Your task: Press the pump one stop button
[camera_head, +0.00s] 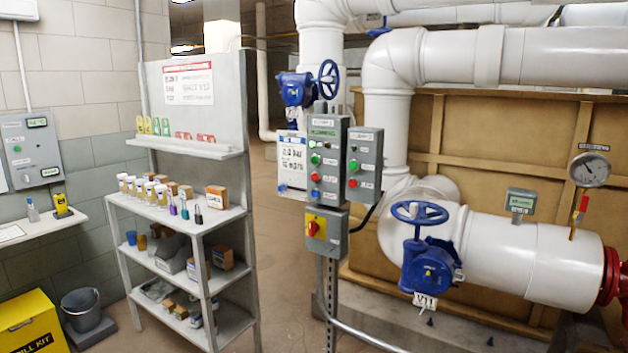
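A grey control box (327,155) is mounted on a metal post in the middle of the head view. It has a small label on top, a green plate below it, a green button (316,159), a red button (316,177) and a blue button (315,194). A narrower grey box (364,150) beside it on the right has a green button (353,166) and a red button (352,184). The labels are too small to read surely, so I cannot tell which box is pump one's. Neither of my grippers is in view.
A yellow plate with a red rotary switch (314,228) sits below the boxes. A shelf rack (190,220) with bottles and boxes stands left. A blue-wheeled valve (425,250) and white pipes (505,250) are right. Brown floor (285,300) is clear between rack and post.

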